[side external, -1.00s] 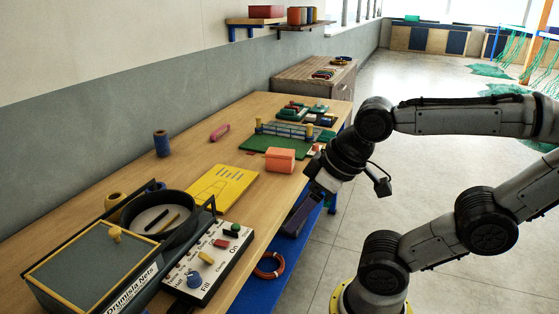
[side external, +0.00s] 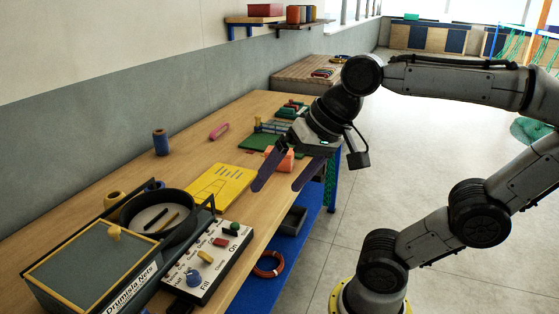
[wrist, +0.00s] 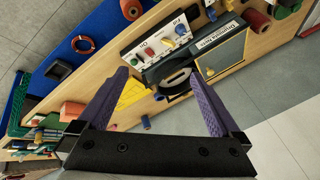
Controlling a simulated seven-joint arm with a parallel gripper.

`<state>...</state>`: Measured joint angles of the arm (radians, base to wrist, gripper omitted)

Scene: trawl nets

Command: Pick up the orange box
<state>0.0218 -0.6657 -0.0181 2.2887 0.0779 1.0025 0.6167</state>
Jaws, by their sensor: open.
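The orange box (side external: 280,160) lies on the wooden bench, partly hidden behind my gripper (side external: 277,187) in the side view. My gripper is open and empty, with two purple fingers spread apart and pointing down over the bench's front edge. In the wrist view, the orange box (wrist: 72,111) is at the left, outside the left finger and not between the fingers. My gripper (wrist: 160,76) there frames the bench and the control panel beyond.
A control panel (side external: 208,262) with knobs, a black round pan (side external: 190,228) and a blue spool (side external: 161,142) are also on the bench. A blue shelf (side external: 287,240) runs below.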

